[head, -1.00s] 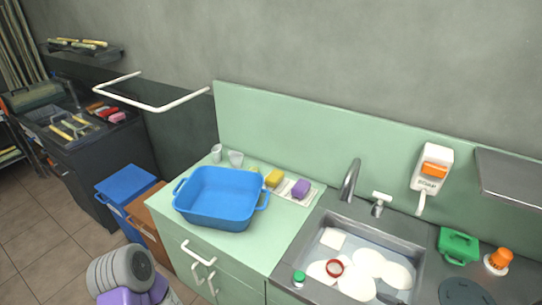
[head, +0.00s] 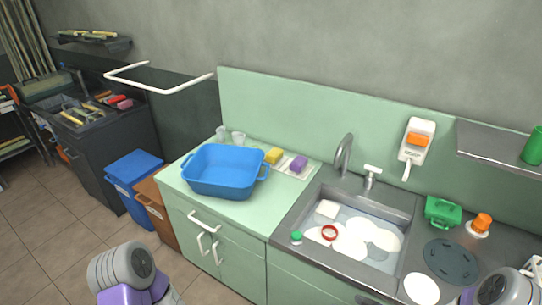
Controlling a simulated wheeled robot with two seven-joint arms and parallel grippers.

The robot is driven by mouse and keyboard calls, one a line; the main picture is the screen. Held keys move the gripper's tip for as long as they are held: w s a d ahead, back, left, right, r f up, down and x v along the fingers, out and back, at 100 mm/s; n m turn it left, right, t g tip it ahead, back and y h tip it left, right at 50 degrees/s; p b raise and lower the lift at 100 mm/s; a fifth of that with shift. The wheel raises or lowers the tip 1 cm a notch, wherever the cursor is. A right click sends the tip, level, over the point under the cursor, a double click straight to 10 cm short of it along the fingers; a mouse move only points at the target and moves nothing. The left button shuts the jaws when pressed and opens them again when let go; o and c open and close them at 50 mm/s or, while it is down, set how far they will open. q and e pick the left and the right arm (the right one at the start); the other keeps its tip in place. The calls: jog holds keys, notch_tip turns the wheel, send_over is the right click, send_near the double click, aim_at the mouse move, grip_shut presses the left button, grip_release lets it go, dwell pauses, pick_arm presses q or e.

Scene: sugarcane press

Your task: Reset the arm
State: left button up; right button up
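My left arm (head: 128,272) shows at the bottom left in the head view as a grey rounded joint with purple parts, in front of the green cabinet. My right arm (head: 505,290) shows at the bottom right corner, over the counter's front edge. Neither gripper's fingers are in view, so what they hold cannot be seen.
A metal shelf (head: 490,145) juts out at right. Bins (head: 133,185) stand left.

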jog(key=s+a+f+m+g+h+b, duration=0.1)
jog(key=s+a+f+m+g+b, duration=0.4)
jog(key=s+a+f, duration=0.8)
notch_tip(320, 180, down, 4)
jog(key=a+m+g, duration=0.1)
jog(key=g, duration=0.2)
jog(key=shift+a+h, duration=0.25)
jog(key=shift+h, duration=0.15)
jog(key=shift+f, duration=0.1)
